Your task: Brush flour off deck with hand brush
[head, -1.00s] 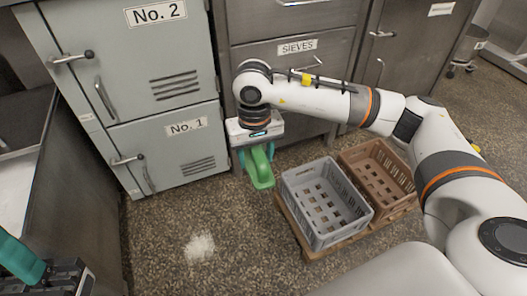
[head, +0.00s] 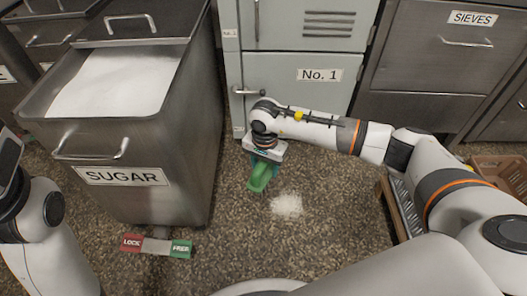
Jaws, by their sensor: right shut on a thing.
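A white patch of flour (head: 287,205) lies on the speckled deck (head: 330,235) in the middle of the head view. My right gripper (head: 262,165) is shut on a green hand brush (head: 260,178) and points down. The brush is just to the left of and behind the flour patch. I cannot tell whether its bristles touch the deck. My left arm shows at the left edge, but its gripper fingers are not in view.
A steel sugar bin (head: 190,130) stands on the left, with red and green pedals (head: 157,246) sticking out low in front. A grey cabinet (head: 300,95) stands behind. A grey crate (head: 402,212) and a brown crate (head: 500,168) are on the right, partly behind my arm.

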